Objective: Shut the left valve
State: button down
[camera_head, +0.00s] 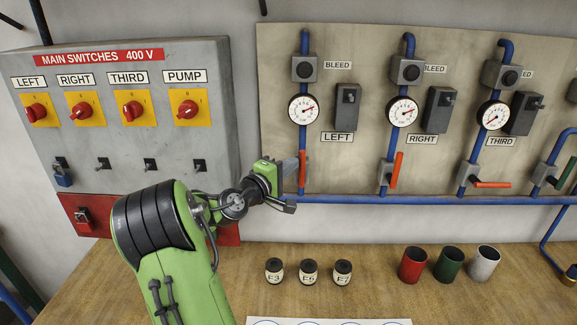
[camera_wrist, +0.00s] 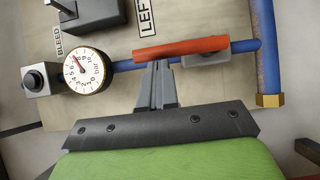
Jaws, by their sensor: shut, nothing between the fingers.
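The left valve has an orange-red lever (camera_head: 303,168) standing upright, in line with its blue pipe, below the LEFT gauge (camera_head: 303,109). In the wrist view the lever (camera_wrist: 180,49) also lies along the pipe, beside its grey valve body (camera_wrist: 206,58). My gripper (camera_head: 292,165) is just left of the lever in the head view and hides the valve body. In the wrist view my gripper's fingers (camera_wrist: 158,72) are closed together with nothing between them. Their tips are at the lever's side; I cannot tell whether they touch it.
The right valve lever (camera_head: 397,169) is near upright; the third lever (camera_head: 492,185) lies crosswise. A switch box (camera_head: 190,60) is at the left. Labelled black weights (camera_head: 308,272) and red, green and white cups (camera_head: 413,265) stand on the wooden bench (camera_head: 385,300).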

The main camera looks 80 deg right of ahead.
jog(key=shift+s+r+m+y+p, duration=0.3)
jog(key=shift+s+m+y, duration=0.15)
jog(key=shift+m, duration=0.15)
jog(key=shift+s+d+r+m+t+y+p, duration=0.15)
jog(key=shift+s+m+t+y+p, duration=0.1)
jog(key=shift+s+m, duration=0.15)
jog(key=shift+s+d+r+m+t+y+p, duration=0.1)
jog(key=shift+s+m+t+y, duration=0.15)
jog(key=shift+s+m, duration=0.15)
jog(key=s+d+f+m+t+y+b, duration=0.1)
jog(key=s+f+m+t+y+b, duration=0.2)
jog(key=s+m+t+b, duration=0.3)
jog(key=shift+s+d+f+m, duration=0.3)
jog(key=shift+s+f+m, duration=0.2)
jog(key=shift+s+f, duration=0.25)
jog(key=shift+y+b, duration=0.25)
jog(key=shift+b, duration=0.05)
